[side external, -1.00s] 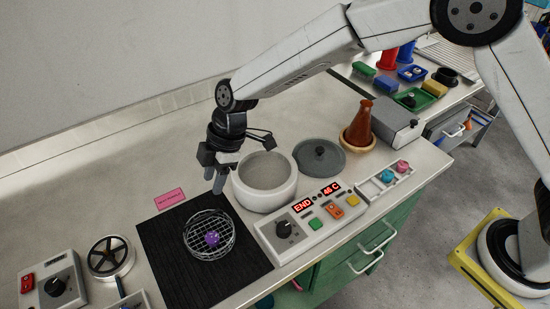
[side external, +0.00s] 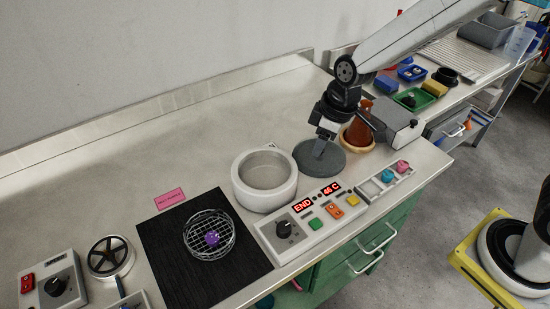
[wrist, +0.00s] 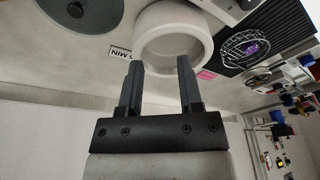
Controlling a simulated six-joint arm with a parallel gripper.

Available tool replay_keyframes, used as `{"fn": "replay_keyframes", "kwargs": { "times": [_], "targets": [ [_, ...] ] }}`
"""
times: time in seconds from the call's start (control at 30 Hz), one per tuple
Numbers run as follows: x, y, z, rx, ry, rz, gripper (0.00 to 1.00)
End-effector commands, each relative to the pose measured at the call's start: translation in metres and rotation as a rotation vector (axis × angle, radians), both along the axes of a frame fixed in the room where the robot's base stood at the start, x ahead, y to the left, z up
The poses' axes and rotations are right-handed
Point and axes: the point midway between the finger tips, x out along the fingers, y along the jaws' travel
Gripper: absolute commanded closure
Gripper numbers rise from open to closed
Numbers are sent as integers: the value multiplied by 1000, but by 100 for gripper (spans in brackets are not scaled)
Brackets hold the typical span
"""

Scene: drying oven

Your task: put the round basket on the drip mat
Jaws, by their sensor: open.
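The round wire basket (side external: 209,235) with a purple item (side external: 212,238) inside rests upright on the black drip mat (side external: 165,262). The basket also shows at the upper right of the wrist view (wrist: 247,46). My gripper (side external: 321,150) is open and empty, over the grey-green round lid (side external: 335,168) and well to the right of the basket. In the wrist view the two fingers (wrist: 160,75) stand apart with nothing between them. The white round oven pot (side external: 265,205) stands without a lid between my gripper and the mat, and its visible inside looks empty.
The control panel (side external: 310,225) reading "END" and "46 C" lies in front of the pot. A brown flask (side external: 357,132) and a grey box (side external: 397,121) stand close behind my gripper. A pink label (side external: 169,198) lies behind the mat. The back left counter is clear.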

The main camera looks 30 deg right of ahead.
Motion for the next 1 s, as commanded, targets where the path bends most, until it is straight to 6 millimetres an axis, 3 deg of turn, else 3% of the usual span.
{"fn": "replay_keyframes", "kwargs": {
  "times": [0.03, 0.2, 0.4, 0.6, 1.0],
  "targets": [
    [-12, -18, 2, -6, 0, -80, 54],
    [-52, -67, 1, -18, -3, -343, 54],
    [-92, -99, -2, -18, -9, -561, 54],
    [-107, -109, -4, -15, -10, -641, 54],
    [-107, -109, -4, -15, -10, -643, 54]
  ]
}}
